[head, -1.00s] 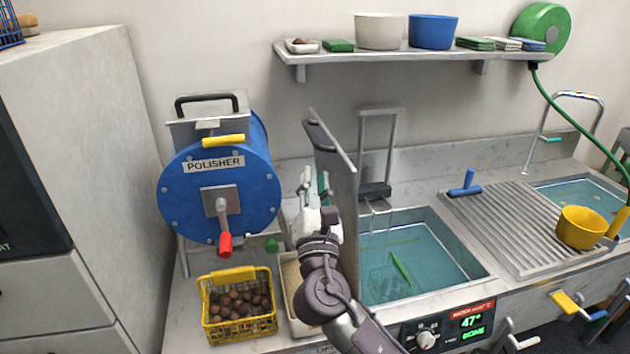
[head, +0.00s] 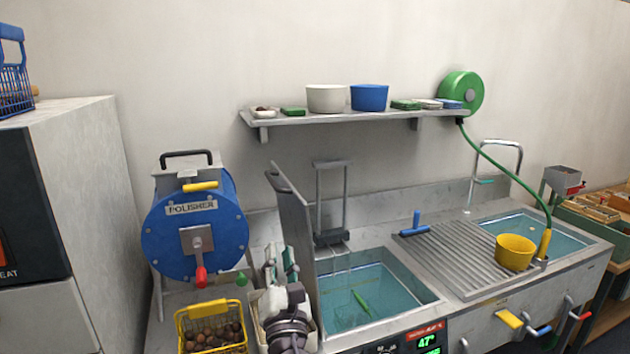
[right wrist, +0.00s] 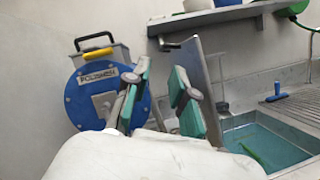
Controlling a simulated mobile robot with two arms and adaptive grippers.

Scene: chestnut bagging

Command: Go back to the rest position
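My right gripper (head: 281,264) is in the lower middle of the head view, over the pale tray between the polisher and the left sink. In the right wrist view its two green-padded fingers (right wrist: 159,97) stand apart with nothing between them. The blue polisher (head: 196,237) with its red crank knob is to the left of the gripper. A grey upright panel (head: 292,222) stands just to its right. My left gripper does not show in the head view.
A yellow basket of chestnuts (head: 180,325) sits below the polisher. The left sink (head: 424,301) holds water and a green-handled tool. A yellow pot (head: 515,252) stands by the ribbed drainboard (head: 450,245). A wall shelf (head: 345,118) runs above. A tall cabinet (head: 75,180) stands at left.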

